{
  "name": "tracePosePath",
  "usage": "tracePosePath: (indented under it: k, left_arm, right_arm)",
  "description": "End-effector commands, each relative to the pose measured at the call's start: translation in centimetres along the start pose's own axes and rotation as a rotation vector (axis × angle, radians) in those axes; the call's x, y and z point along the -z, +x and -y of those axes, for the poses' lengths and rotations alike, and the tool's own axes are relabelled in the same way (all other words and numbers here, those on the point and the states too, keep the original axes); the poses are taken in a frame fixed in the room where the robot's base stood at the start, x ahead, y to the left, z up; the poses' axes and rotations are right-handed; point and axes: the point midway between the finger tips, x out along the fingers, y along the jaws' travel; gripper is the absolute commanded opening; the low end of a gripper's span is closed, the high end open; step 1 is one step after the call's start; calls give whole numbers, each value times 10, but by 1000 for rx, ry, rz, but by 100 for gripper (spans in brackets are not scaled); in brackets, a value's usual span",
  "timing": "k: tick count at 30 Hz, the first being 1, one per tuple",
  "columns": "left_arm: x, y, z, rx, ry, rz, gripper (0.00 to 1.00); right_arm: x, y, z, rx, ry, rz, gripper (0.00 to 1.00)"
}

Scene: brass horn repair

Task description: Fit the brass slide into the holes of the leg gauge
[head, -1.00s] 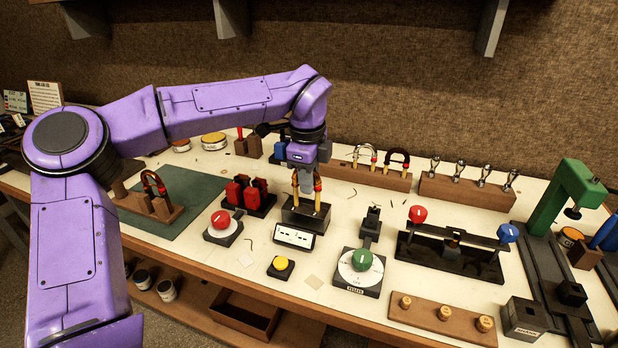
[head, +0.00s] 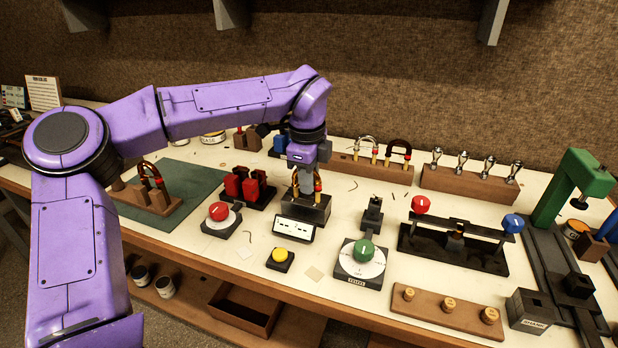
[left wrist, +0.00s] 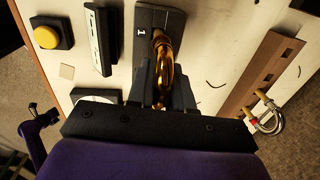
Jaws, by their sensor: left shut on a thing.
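My left gripper (head: 307,172) points down over the leg gauge and is shut on the brass slide. The brass slide (head: 318,186) is a U-shaped tube with a red band, legs downward. The leg gauge (head: 306,212) is a black block on the bench with a white display (head: 294,228) in front. The slide's legs meet the gauge's top and their lower ends are hidden, seemingly inside it. In the left wrist view the golden slide (left wrist: 164,62) lies between the dark fingers (left wrist: 162,85), against the gauge's face (left wrist: 146,18) marked 1. My right gripper is not in view.
A small black stand (head: 373,213) and a green-knob dial (head: 362,262) are to the right. A yellow button (head: 280,257) is in front. A wooden rack (head: 350,169) with more slides stands behind.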

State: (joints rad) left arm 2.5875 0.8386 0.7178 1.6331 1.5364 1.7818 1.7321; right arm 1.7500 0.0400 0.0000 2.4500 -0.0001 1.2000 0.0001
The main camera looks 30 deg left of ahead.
Motion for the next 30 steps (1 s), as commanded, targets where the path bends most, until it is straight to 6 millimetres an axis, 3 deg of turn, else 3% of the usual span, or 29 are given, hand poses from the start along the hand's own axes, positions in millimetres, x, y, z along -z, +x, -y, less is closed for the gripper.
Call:
tracePosePath:
  k: [11,12,14,23,26,30]
  left_arm:
    - [0,10,-1,1,0,0,0]
    - [0,9,-1,1,0,0,34]
    - [0,9,-1,1,0,0,50]
    - [0,7,-1,1,0,0,50]
    - [0,-5,0,3,-1,1,50]
    - [0,-39,0,6,-1,1,50]
  right_arm:
    - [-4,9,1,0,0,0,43]
    - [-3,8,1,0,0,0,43]
    - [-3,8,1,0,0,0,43]
    - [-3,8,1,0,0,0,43]
    - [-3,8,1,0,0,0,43]
    - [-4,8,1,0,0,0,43]
